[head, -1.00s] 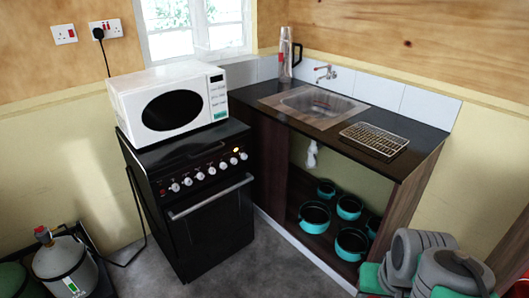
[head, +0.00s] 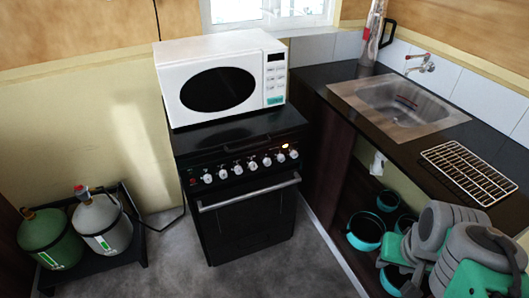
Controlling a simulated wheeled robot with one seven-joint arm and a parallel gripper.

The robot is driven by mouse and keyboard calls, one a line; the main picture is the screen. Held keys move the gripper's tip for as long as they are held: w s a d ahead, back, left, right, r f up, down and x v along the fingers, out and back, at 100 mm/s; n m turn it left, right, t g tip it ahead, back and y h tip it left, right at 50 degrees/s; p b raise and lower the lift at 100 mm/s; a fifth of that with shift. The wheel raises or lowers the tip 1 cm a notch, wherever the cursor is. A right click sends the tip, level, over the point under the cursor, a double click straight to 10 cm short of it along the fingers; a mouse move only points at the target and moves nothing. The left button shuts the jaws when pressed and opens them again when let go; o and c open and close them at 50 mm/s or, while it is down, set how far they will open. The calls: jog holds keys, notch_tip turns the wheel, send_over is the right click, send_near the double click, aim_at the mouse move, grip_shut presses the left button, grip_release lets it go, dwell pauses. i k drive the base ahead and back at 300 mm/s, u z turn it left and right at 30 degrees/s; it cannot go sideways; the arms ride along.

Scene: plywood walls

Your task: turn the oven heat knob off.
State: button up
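The black oven (head: 250,218) stands against the wall with its door shut. A row of several white knobs (head: 252,166) runs along its front panel above the door handle (head: 248,192). I cannot tell from the picture which one is the heat knob or how it is turned. An orange light (head: 285,146) glows above the right end of the row. My folded arm (head: 455,245) shows at the bottom right, away from the oven. My gripper's fingers do not show.
A white microwave (head: 222,82) sits on the oven. Two gas cylinders (head: 100,225) stand on a rack at left. A counter with a sink (head: 395,105) and a wire rack (head: 468,172) is at right, with teal pots (head: 365,230) below. The floor before the oven is clear.

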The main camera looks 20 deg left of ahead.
aim_at(280, 157)
jog(key=u, duration=0.9)
jog(key=i, duration=0.9)
jog(key=u, duration=1.05)
